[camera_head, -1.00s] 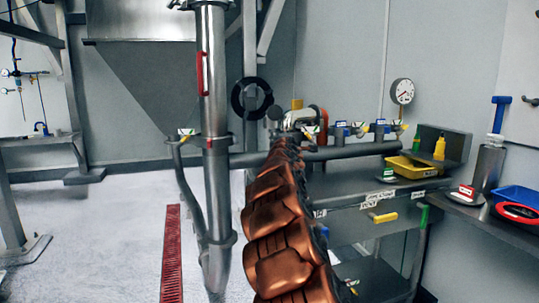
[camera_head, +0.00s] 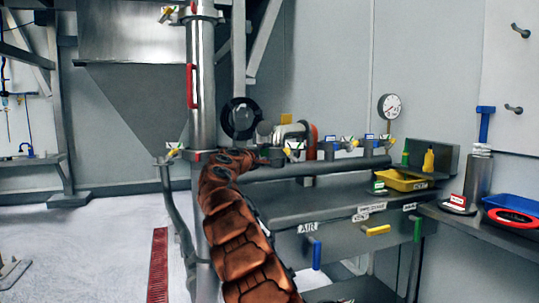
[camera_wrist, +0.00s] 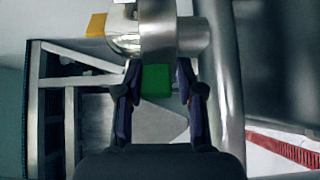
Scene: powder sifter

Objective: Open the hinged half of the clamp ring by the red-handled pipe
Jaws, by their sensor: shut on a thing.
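The tall steel pipe (camera_head: 202,60) with the red handle (camera_head: 191,86) stands left of centre in the head view. A collar with a small tag (camera_head: 174,154) shows at its left side, at about the height of my arm's end. My arm hides the pipe's right side there, and my gripper is not visible in that view. In the wrist view my gripper (camera_wrist: 156,82) is shut on a green tab (camera_wrist: 155,80). Above the tab, a shiny metal band (camera_wrist: 158,28) crosses a metal cylinder (camera_wrist: 120,40). I cannot tell whether the ring's hinged half stands open.
A horizontal pipe (camera_head: 330,166) with small valves runs above a grey bench (camera_head: 300,203) at right. The bench holds a yellow tray (camera_head: 400,182). A thinner bent pipe (camera_head: 173,210) runs beside the tall pipe. A red floor grate (camera_head: 157,265) lies at left, with clear floor around it.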

